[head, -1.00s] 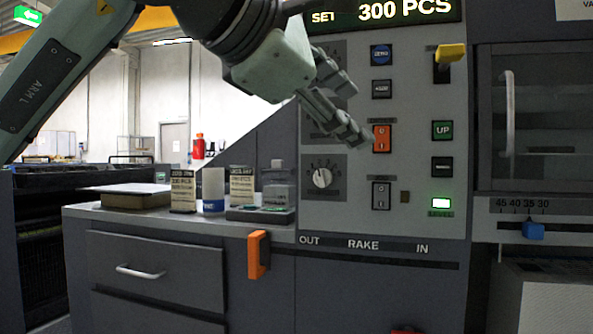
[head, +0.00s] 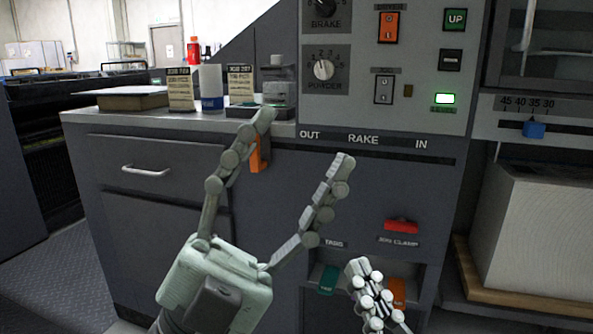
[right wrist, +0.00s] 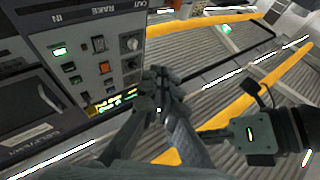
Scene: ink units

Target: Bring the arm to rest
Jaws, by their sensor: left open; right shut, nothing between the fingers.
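In the head view, my left gripper (head: 305,143) is open, its two jointed fingers spread and pointing up in front of the console. Its left finger overlaps the orange rake handle (head: 260,155) in the picture; I cannot tell if they touch. No object shows between its fingers. My right gripper (head: 363,267) is low at the bottom of the head view, right of the left one, its fingers together. In the right wrist view, the right gripper (right wrist: 158,75) is shut and empty, with the console panel behind it.
The console has a powder knob (head: 323,69), an orange switch (head: 388,27) and a red bar (head: 401,226). Small containers, including a white cylinder (head: 211,87), stand on the ledge. A paper stack (head: 545,235) is at the right. Floor (head: 80,270) is clear at lower left.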

